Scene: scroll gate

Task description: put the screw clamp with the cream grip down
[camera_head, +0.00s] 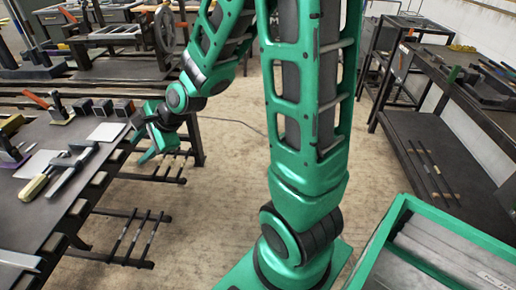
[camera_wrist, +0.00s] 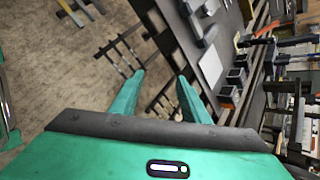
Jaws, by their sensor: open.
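The screw clamp with the cream grip (camera_head: 36,186) lies on the dark workbench (camera_head: 88,187) at the left of the head view, its grey bar beside the grip. It lies near the bench's edge, by a pale sheet. The clamp also shows in the wrist view (camera_wrist: 199,38) at the upper middle, partly cut off by the top edge. My gripper (camera_head: 148,152) is past the bench's right edge, apart from the clamp. In the wrist view my gripper (camera_wrist: 161,76) has its two green fingers spread, with nothing between them.
Pale sheets (camera_head: 106,132) lie on the bench top. A green-rimmed bin (camera_head: 395,215) is at the lower right. Open floor (camera_head: 205,215) lies between bench and bin.

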